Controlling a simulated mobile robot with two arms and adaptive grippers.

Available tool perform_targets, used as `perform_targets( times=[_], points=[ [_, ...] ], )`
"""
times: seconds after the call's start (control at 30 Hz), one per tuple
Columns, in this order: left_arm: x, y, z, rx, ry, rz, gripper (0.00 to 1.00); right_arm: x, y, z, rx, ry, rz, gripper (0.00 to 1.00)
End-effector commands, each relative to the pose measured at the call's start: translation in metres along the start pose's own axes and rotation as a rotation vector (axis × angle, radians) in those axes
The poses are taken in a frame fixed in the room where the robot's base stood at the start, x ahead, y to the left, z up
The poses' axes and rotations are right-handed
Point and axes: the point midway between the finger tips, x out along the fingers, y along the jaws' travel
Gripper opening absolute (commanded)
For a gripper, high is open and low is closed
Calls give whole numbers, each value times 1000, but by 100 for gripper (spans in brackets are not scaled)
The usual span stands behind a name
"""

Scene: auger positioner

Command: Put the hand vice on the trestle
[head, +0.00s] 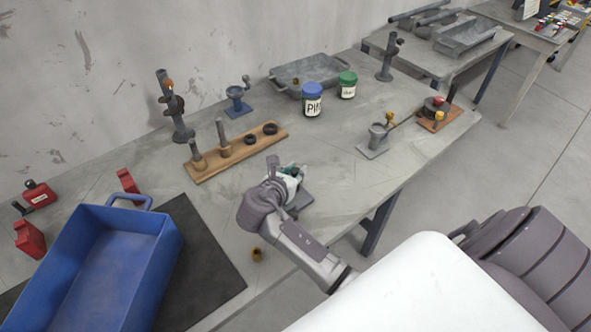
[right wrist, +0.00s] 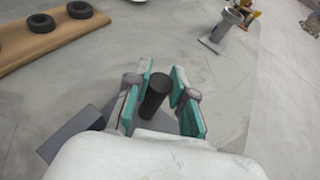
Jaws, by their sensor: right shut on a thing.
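My right gripper (head: 290,176) is low over the middle of the workbench, near its front edge. In the right wrist view its teal-padded fingers (right wrist: 160,98) are shut on a dark upright cylinder (right wrist: 155,96). A grey flat base (right wrist: 76,136) shows beside and below the fingers; I cannot tell whether it is joined to the cylinder. In the head view this base (head: 299,200) is partly hidden by the gripper. A small blue vice-like tool (head: 237,100) stands at the back, by the wall. I cannot tell for sure which thing is the hand vice or the trestle. My left gripper is out of view.
A wooden rack (head: 238,150) with posts and dark rings lies behind the gripper. A blue bin (head: 150,222) stands at left on a black mat (head: 215,255). Two labelled jars (head: 312,100), a grey tray (head: 300,72) and a small cup stand (head: 377,140) are farther back.

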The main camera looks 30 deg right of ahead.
Motion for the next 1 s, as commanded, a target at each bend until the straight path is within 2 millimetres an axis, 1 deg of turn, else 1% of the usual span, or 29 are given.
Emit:
perform_targets(
  times=[0.03, 0.27, 0.3, 0.43, 0.77, 0.87, 0.97, 1.0],
  points=[
    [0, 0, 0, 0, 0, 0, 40, -1, 1, 3, 5, -5, 2, 0],
    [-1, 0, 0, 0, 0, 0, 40, 0, 1, 2, 3, -5, 2, 0],
    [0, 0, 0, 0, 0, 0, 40, 1, 0, -2, 0, 0, 0, 26],
    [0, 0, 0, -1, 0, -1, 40, 0, 0, -1, 0, 0, 0, 48],
    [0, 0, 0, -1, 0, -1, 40, 0, 0, 0, 1, -1, 0, 48],
    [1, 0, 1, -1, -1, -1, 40, -9, 0, 0, 2, 1, 1, 48],
    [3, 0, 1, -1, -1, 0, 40, -26, 0, -1, 1, 1, 2, 48],
    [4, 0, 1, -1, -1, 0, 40, -34, 0, -1, 3, 3, 3, 48]
  ],
)
